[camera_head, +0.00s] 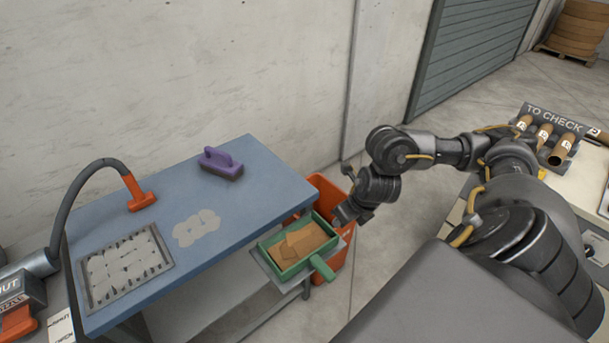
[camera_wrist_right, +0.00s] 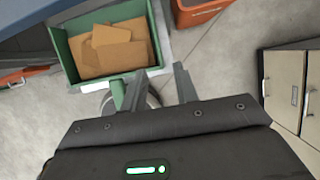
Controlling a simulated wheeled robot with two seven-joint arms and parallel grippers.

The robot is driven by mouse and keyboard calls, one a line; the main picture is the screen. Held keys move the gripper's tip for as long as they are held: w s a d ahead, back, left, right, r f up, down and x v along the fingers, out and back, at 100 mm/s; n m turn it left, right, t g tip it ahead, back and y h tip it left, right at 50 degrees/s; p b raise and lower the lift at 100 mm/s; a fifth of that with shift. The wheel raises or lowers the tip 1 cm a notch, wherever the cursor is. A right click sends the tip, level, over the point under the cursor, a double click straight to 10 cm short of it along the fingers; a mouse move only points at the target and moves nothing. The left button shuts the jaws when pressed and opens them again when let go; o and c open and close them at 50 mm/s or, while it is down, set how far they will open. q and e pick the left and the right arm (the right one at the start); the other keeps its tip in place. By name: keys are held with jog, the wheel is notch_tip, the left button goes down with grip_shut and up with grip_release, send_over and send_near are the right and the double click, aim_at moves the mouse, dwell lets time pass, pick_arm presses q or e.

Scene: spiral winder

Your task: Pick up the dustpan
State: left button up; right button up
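The dustpan is a green tray (camera_head: 283,262) with a short green handle (camera_head: 322,267) pointing toward the lower right. It holds several flat brown cardboard pieces (camera_head: 305,238). It rests on a grey holder (camera_head: 262,262) at the right end of the blue table. In the right wrist view the dustpan (camera_wrist_right: 68,52) is at the upper left. My right gripper (camera_wrist_right: 157,90) is open and empty, with its left finger beside or over the handle; contact cannot be told. In the head view my right gripper (camera_head: 346,212) is just right of the dustpan. My left gripper is not in view.
The blue table (camera_head: 225,205) carries a purple brush (camera_head: 221,162), a framed grey mat (camera_head: 125,265) and pale discs (camera_head: 197,227). An orange bin (camera_head: 335,190) stands behind the dustpan. A hose with an orange nozzle (camera_head: 138,192) reaches over the table's left. A "TO CHECK" rack (camera_head: 556,122) is at right.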

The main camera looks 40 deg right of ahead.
aim_at(330, 228)
jog(key=x, duration=0.4)
jog(key=shift+f+b, duration=0.1)
jog(key=shift+b, duration=0.3)
jog(key=shift+w+x, duration=0.15)
jog(key=shift+x, duration=1.45)
jog(key=shift+w+x, duration=0.1)
jog(key=shift+x, duration=1.5)
jog(key=shift+a, duration=0.15)
jog(key=shift+c, duration=0.4)
grip_shut()
